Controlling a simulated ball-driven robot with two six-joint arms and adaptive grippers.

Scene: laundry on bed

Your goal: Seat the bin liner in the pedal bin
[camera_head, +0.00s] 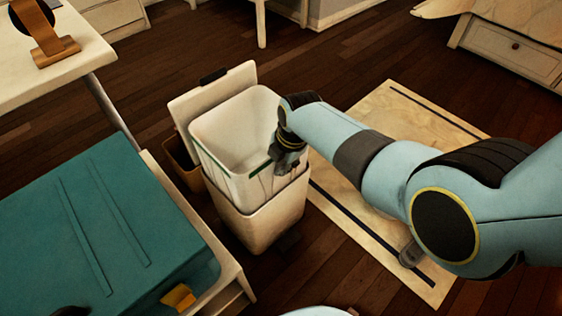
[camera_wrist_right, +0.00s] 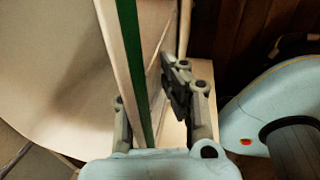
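The pedal bin (camera_head: 262,222) is a cream box standing on the dark wood floor, with its lid (camera_head: 205,92) raised at the back. The bin liner (camera_head: 215,160) is a pale open-topped bucket with a green stripe below its rim. It sits partly inside the bin, and its upper part stands well above the bin's edge. My right gripper (camera_head: 288,160) is at the liner's right wall. In the right wrist view its fingers (camera_wrist_right: 150,100) straddle the green-striped wall (camera_wrist_right: 133,60) and appear closed on it; the left finger is partly hidden. My left gripper is not in view.
A teal case (camera_head: 100,225) lies on a pale stand close to the bin's left. A small brown container (camera_head: 183,165) is behind the bin's left side. A pale mat (camera_head: 420,120) with dark stripes lies on the right. A white table (camera_head: 60,80) is at upper left.

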